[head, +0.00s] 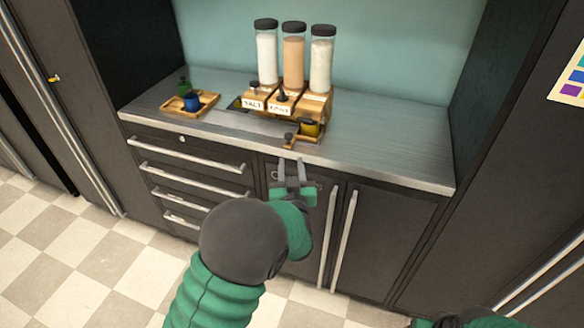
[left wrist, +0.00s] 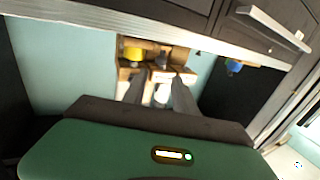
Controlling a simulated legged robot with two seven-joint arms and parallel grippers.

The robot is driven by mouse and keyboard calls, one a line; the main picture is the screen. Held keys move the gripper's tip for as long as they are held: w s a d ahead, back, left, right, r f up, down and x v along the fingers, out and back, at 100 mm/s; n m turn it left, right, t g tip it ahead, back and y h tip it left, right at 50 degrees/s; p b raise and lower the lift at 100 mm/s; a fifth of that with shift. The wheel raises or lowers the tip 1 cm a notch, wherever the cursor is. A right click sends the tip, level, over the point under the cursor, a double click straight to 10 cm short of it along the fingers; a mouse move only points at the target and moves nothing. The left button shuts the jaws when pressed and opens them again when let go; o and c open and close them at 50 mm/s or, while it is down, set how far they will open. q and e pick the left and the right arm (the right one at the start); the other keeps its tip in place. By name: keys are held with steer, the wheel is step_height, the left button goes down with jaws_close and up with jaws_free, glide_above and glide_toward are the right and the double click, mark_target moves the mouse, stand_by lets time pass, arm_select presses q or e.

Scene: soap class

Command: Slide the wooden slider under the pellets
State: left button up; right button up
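A wooden dispenser (head: 318,104) on the counter holds three clear tubes with black lids. The left tube (head: 267,58) holds white stuff, the middle tube (head: 293,62) tan, the right tube (head: 321,66) white. The wooden slider (head: 291,138) appears to be the small piece at the dispenser's front right, with a yellow cup (head: 309,128) at it. The yellow cup also shows in the left wrist view (left wrist: 132,53). My left gripper (head: 291,163) is open and empty, in front of the counter edge and below the slider. Only a bit of my right arm shows at the bottom right.
A wooden tray (head: 205,107) with a blue cup (head: 191,103) and a green cup (head: 183,86) sits on the left of the counter. The counter (head: 390,150) is clear on the right. Drawers (head: 190,165) and cabinet doors with bar handles lie below.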

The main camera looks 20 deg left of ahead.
arm_select(q)
steer(key=s+d+r+p, duration=0.2)
steer(key=s+r+p, duration=0.2)
steer(key=s, duration=0.3)
steer(key=shift+d+r, duration=0.2)
steer(key=shift+r, duration=0.45)
stand_by(0.5)
steer(key=s+a+f+m+g+h+p, duration=0.1)
steer(key=s+f+g+h, duration=0.1)
steer(key=s, duration=0.6)
steer(key=s+a+f+m+g+h+p, duration=0.1)
steer(key=s+f+g+h+p, duration=0.1)
steer(key=s+f+g, duration=0.2)
steer(key=s+a+f+m+g+h+p, duration=0.1)
steer(key=s+f+m+g+p, duration=0.1)
steer(key=s+g, duration=0.6)
steer(key=s+f, duration=0.1)
steer(key=s, duration=0.2)
steer(key=shift+s+f+h, duration=0.15)
steer(key=shift+s+h, duration=0.25)
